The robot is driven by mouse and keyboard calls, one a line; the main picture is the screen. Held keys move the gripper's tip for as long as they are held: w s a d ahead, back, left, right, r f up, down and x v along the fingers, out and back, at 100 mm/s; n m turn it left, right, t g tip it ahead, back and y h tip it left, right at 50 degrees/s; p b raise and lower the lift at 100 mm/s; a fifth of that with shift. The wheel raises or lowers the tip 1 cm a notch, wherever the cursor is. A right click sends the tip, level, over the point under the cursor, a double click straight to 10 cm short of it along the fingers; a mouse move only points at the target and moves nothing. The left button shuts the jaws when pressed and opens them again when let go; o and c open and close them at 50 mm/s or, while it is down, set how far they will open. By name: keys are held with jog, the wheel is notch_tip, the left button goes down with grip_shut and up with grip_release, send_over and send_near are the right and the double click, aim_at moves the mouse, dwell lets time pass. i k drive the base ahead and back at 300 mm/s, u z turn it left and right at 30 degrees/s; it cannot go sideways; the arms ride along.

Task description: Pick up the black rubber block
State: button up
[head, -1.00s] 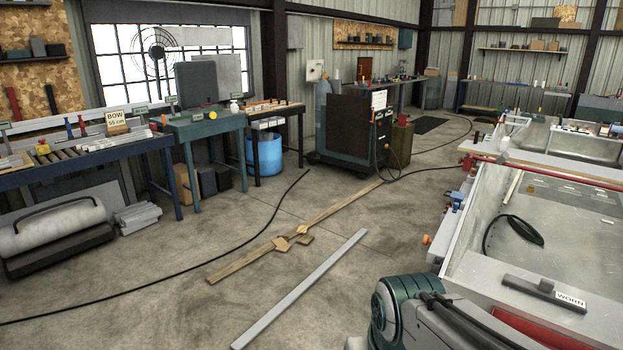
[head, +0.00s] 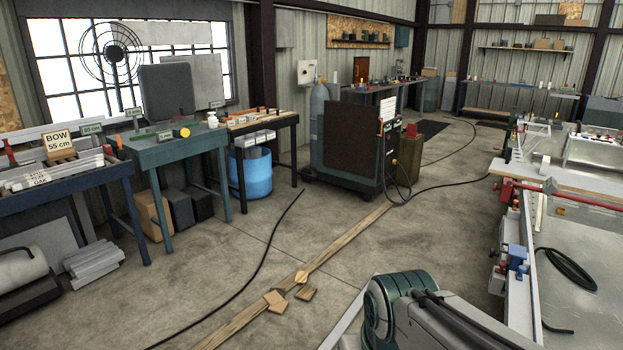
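I cannot pick out the black rubber block for certain. Small dark blocks stand on the back wall shelf (head: 530,50), too small to identify. Dark items also sit on a shelf against the wooden board (head: 358,28). My gripper is not in view; only a green and grey part of my own arm shows at the bottom.
A green table (head: 170,152) and a dark workbench (head: 65,180) stand at left. A dark machine (head: 350,150) stands mid-room, with a hose on the floor. Timber (head: 345,243) and small wood pieces lie ahead.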

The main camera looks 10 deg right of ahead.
aim_at(509, 154)
jog(key=z, duration=0.2)
jog(key=i, duration=2)
jog(key=z, duration=0.65)
jog(key=i, duration=1.65)
jog(key=z, duration=0.85)
jog(key=i, duration=2.1)
jog(key=u, duration=0.3)
jog(key=i, duration=1.55)
jog(key=z, duration=0.8)
jog(key=i, duration=0.85)
jog(key=z, duration=0.5)
